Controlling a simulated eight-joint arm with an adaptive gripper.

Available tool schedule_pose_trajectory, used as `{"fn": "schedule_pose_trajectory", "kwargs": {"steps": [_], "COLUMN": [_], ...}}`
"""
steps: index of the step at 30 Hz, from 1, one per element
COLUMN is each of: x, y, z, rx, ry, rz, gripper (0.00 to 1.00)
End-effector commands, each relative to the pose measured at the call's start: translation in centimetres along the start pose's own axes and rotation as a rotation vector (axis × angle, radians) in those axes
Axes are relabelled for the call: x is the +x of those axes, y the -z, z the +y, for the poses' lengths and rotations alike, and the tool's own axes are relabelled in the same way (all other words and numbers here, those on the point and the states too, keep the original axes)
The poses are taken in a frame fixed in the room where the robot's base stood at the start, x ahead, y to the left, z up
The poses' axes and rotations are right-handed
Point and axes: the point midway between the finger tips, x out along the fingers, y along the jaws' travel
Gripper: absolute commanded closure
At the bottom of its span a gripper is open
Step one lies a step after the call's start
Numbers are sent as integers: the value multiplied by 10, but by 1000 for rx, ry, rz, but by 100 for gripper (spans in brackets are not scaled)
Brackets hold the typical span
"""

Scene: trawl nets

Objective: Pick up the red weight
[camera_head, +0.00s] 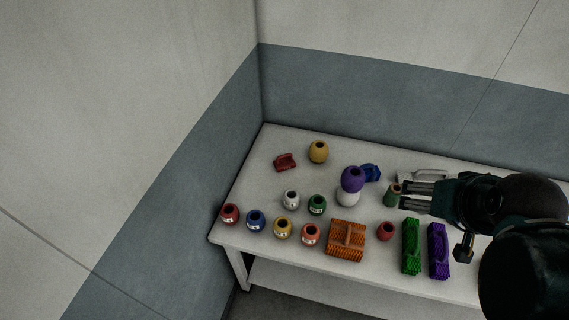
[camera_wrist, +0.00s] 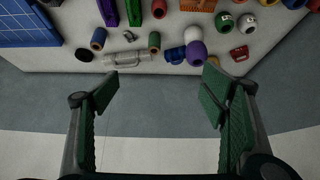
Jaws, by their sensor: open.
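A small dark-red block (camera_head: 285,162), which looks like the red weight, lies at the back left of the white table. It also shows in the wrist view (camera_wrist: 239,53), right of the purple float, near the table's edge.
A purple float (camera_head: 352,178) over a white one and a blue piece (camera_head: 371,172) lie between my gripper and the red block. A yellow float (camera_head: 318,152) stands right of the block. Several floats and net bundles (camera_head: 346,240) line the front. Walls bound the back and left.

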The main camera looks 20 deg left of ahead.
Motion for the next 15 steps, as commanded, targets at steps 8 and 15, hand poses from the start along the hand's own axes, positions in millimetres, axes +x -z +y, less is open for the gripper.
{"fn": "schedule_pose_trajectory", "kwargs": {"steps": [8,15], "x": [7,19], "y": [29,60], "z": [-12,-29], "rx": [-31,-68], "ry": [16,34], "rz": [-32,-71], "gripper": [28,28]}}
